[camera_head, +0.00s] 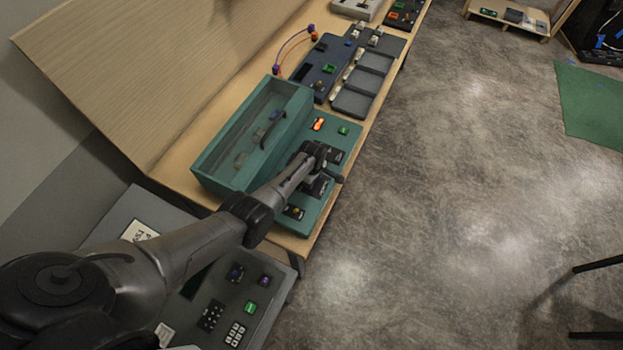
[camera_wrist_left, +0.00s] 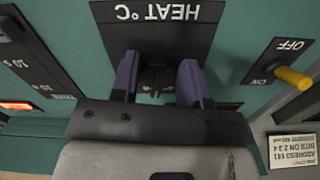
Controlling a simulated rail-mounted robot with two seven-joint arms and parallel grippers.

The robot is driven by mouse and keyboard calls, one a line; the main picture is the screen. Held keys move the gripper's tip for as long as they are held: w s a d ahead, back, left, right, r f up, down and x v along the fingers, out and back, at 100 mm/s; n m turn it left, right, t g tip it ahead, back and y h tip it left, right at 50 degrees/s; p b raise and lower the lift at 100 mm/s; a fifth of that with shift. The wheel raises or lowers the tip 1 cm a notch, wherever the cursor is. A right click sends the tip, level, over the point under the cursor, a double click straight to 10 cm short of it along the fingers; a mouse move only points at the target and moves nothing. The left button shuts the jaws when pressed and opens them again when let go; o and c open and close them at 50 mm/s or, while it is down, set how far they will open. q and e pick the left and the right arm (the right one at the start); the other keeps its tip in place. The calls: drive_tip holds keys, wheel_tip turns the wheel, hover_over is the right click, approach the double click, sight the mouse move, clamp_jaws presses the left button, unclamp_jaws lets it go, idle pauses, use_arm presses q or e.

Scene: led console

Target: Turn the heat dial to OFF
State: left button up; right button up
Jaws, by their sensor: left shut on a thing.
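The heat dial (camera_wrist_left: 155,80) is a small dark knob below the black HEAT °C label plate (camera_wrist_left: 157,22), which appears upside down in the left wrist view. My left gripper (camera_wrist_left: 158,82) has its two purple fingers on either side of the knob, shut on it. The dial's pointer and most of its scale are hidden between the fingers. In the head view my left gripper (camera_head: 322,172) is over the teal console panel (camera_head: 312,214), and the arm hides the dial there. My right gripper is not in view.
A yellow toggle lever (camera_wrist_left: 293,77) with an ON/OFF plate stands close right of the gripper in the wrist view. An orange lit switch (camera_wrist_left: 15,106) is at the left. A teal-walled box (camera_head: 217,178) stands beside the panel. Open floor (camera_head: 450,200) lies right of the bench.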

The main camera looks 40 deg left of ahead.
use_arm(q)
drive_tip(key=n, duration=0.3)
drive_tip(key=shift+w+n, duration=0.2)
drive_tip(key=shift+n, duration=0.2)
drive_tip(key=n, duration=0.3)
drive_tip(key=shift+w+a+n, duration=0.1)
drive_tip(key=shift+w+n, duration=0.05)
drive_tip(key=shift+n, duration=0.15)
drive_tip(key=n, duration=0.4)
drive_tip(key=shift+w+a+b, duration=0.15)
drive_tip(key=shift+a+b, duration=0.05)
drive_tip(key=shift+b, duration=0.2)
drive_tip(key=shift+a+n, duration=0.2)
drive_tip(key=shift+n, duration=1.8)
drive_tip(key=o, duration=0.9)
